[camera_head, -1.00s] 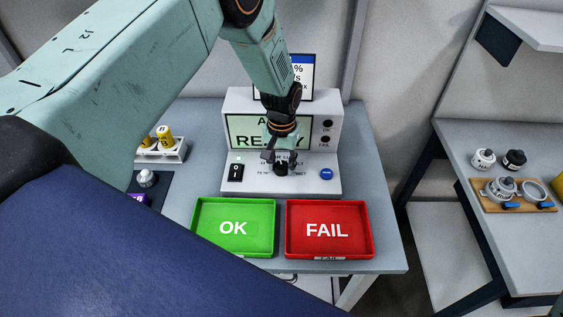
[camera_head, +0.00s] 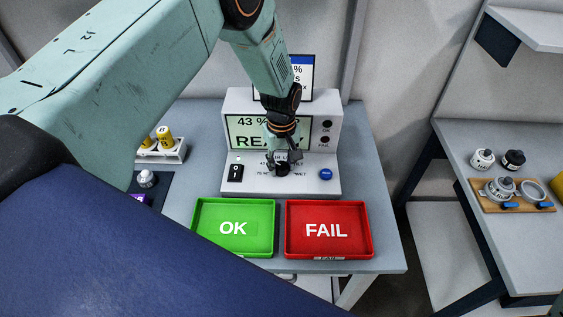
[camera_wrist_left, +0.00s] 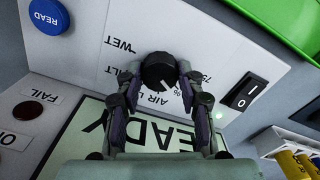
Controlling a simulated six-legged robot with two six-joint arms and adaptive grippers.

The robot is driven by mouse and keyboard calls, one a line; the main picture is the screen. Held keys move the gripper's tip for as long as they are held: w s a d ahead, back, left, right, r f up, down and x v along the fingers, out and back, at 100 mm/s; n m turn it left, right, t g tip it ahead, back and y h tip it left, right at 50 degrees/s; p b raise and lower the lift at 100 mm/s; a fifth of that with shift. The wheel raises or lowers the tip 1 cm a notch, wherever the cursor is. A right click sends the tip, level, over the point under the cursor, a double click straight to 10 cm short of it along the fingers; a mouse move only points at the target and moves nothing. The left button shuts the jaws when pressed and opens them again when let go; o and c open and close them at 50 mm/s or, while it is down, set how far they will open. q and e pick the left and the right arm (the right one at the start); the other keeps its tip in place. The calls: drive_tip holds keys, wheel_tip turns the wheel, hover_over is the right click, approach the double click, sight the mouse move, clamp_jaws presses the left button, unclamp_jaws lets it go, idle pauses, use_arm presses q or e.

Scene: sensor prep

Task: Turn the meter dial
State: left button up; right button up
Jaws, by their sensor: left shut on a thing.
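The meter (camera_head: 310,184) is a white box on the grey table. Its screen (camera_head: 240,128) shows "43 %" and "READY", partly hidden by my left arm. The black dial (camera_wrist_left: 158,72) is on its sloped front panel, between labels such as "WET" and "AIR". My left gripper (camera_head: 283,166) reaches down from above and is shut on the dial. My right gripper is not in view.
A green OK tray (camera_head: 234,254) and a red FAIL tray (camera_head: 330,254) lie in front of the meter. A black switch (camera_head: 235,173) and blue READ button (camera_head: 326,174) flank the dial. A white rack (camera_head: 172,155) with yellow items stands left. A side table (camera_head: 500,150) is right.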

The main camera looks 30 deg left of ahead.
sight(281, 166)
use_arm(q)
drive_tip(key=shift+f, duration=0.1)
idle(0.3)
drive_tip(key=o, duration=1.2)
wheel_tip(281, 166, up, 12)
drive_tip(key=shift+r, duration=0.1)
drive_tip(key=shift+s, duration=0.1)
idle(0.4)
